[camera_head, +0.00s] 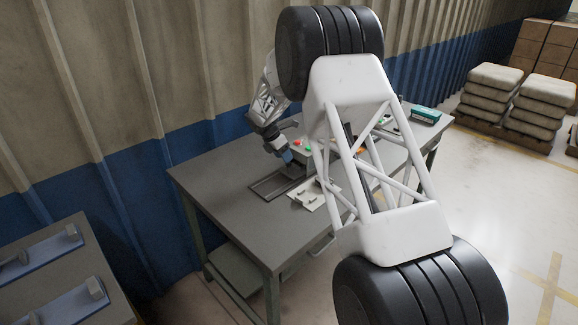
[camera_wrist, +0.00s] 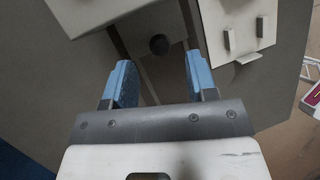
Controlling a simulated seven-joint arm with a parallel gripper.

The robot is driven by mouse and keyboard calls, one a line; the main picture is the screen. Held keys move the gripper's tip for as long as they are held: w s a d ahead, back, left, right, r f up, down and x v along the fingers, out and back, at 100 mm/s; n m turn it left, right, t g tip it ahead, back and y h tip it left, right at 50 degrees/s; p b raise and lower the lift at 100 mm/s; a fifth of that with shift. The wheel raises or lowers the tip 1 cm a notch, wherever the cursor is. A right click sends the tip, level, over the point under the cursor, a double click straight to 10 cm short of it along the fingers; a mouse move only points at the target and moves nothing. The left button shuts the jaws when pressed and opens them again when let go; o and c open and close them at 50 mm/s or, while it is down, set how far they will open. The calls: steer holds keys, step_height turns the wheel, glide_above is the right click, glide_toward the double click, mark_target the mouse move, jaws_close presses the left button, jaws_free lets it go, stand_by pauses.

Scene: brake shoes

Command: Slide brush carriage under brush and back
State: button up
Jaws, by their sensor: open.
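My gripper (camera_wrist: 158,63) is open, with its two blue fingers apart and nothing held between them. In the head view my gripper (camera_head: 286,157) is low over the table, near the far end of a long rectangular track (camera_head: 268,186). The brush is not clearly identifiable; my arm hides part of that area.
A pale plate with upright tabs (camera_head: 315,194) lies right of the track; it also shows in the wrist view (camera_wrist: 222,42). A grey box with red and green buttons (camera_head: 304,152) stands behind. The grey table (camera_head: 225,180) is clear at left. A green box (camera_head: 425,115) lies at the far right.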

mark_target(289, 164)
steer(key=shift+x, duration=2.85)
steer(key=shift+c, duration=0.4)
jaws_close()
